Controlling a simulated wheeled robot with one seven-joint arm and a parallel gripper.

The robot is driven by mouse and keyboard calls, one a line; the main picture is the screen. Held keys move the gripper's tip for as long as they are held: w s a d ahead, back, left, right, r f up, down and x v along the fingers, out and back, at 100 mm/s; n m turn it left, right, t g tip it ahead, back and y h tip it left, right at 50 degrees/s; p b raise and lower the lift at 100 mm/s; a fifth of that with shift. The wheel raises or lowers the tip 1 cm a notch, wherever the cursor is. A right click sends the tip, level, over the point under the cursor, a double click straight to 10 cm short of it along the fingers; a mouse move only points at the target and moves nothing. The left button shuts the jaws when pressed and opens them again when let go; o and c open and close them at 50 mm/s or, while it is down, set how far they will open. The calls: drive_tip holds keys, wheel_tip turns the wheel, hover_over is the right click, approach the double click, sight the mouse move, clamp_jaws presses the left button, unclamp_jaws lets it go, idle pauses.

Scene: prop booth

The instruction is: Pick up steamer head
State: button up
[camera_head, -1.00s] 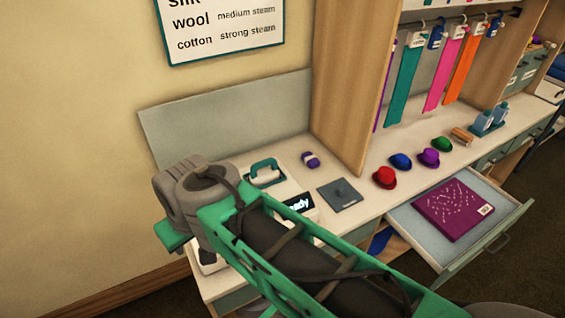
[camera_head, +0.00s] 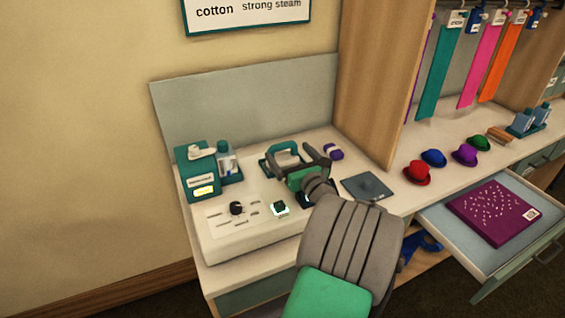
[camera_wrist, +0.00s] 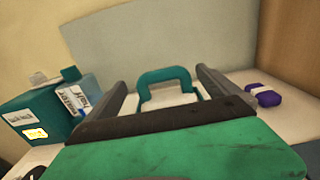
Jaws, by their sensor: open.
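A teal loop handle on a pale base, which looks to be the steamer head (camera_head: 283,147), is on the white counter near the back panel. In the wrist view the steamer head (camera_wrist: 166,73) stands ahead, framed between my two fingers. My gripper (camera_head: 289,158) is open and empty, with its dark fingertips close to the handle. It also shows in the wrist view (camera_wrist: 162,82). Its green body hides the lower part of the steamer head. I cannot tell whether the fingers touch it.
A teal box (camera_head: 197,178) with a lit display and a bottle stands left. A white control panel (camera_head: 245,222) with a dark knob lies in front. A purple bundle (camera_head: 334,151) and grey pad (camera_head: 368,187) are right. An open drawer (camera_head: 495,262) juts out further right.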

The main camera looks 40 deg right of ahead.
sight(283, 143)
drive_tip(key=x, duration=0.5)
drive_tip(key=shift+w+d+r, duration=0.1)
drive_tip(key=shift+w+d, duration=0.05)
drive_tip(key=shift+w, duration=0.1)
drive_tip(key=shift+c, duration=0.2)
drive_tip(key=c, duration=1.7)
drive_tip(key=shift+r, duration=0.1)
drive_tip(key=shift+c, duration=0.3)
